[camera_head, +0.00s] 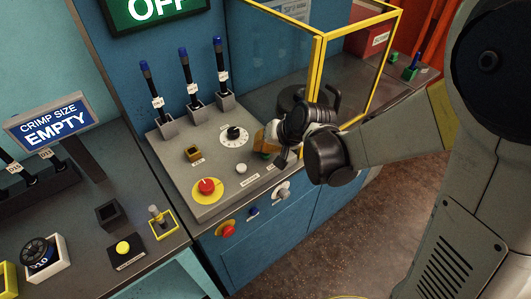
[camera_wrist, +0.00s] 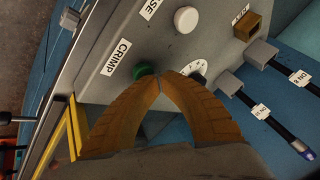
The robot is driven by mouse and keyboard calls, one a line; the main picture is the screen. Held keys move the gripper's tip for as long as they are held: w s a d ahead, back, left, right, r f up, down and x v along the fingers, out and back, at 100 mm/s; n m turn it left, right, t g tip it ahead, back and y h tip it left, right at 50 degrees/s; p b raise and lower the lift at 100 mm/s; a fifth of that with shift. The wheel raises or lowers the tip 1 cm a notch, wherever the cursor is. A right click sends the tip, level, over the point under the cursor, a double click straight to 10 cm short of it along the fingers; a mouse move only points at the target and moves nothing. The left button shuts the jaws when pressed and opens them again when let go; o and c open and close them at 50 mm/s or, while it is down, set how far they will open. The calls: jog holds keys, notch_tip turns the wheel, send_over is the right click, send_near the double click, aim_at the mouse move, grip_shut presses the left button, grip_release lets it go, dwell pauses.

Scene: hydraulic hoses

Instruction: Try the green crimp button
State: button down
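The green crimp button (camera_wrist: 143,70) shows in the wrist view beside the CRIMP label (camera_wrist: 117,58) on the grey panel. My gripper's two orange fingers (camera_wrist: 158,77) meet at their tips, with nothing seen between them. The tips are right by the button and cover part of it; I cannot tell whether they touch it. In the head view my gripper (camera_head: 263,142) is over the right part of the sloped control panel (camera_head: 213,160), and the button is mostly hidden behind it.
A white button (camera_head: 241,168), a red button on a yellow ring (camera_head: 207,187) and a dial (camera_head: 234,135) share the panel. Upright blue-tipped levers (camera_head: 188,72) stand behind. A yellow-framed guard (camera_head: 318,70) rises close behind my gripper. The crimp size sign (camera_head: 51,121) reads EMPTY.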

jog(key=shift+f, duration=0.25)
jog(key=shift+r, duration=0.1)
dwell(0.3)
jog(key=shift+r+p, duration=0.5)
jog(key=shift+r, duration=0.35)
notch_tip(320, 180, up, 5)
jog(key=p, duration=0.4)
dwell(0.6)
